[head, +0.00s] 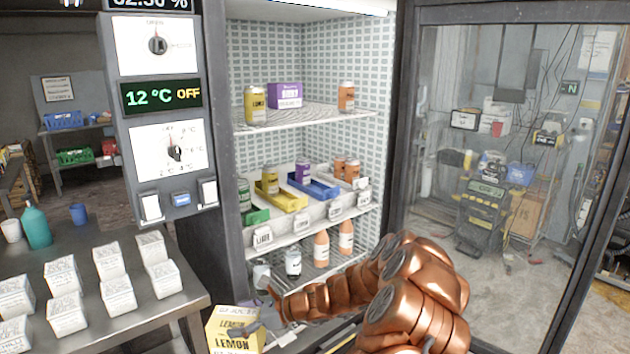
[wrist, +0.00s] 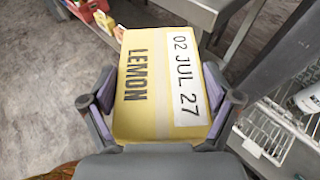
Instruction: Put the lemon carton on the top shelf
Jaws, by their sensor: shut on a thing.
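The yellow lemon carton (head: 228,322) is at the lower middle of the head view, low in front of the fridge. It fills the middle of the wrist view (wrist: 145,95), with "LEMON" and a "02 JUL 27" label on its face. The shelf's middle front is bare.
The glass door (head: 510,150) stands open at right. A middle shelf (head: 300,230) holds bins and cans, with bottles (head: 321,248) below. A control panel post (head: 160,110) borders the fridge at left. A metal table (head: 180,290) with several white boxes (head: 65,312) stands at left.

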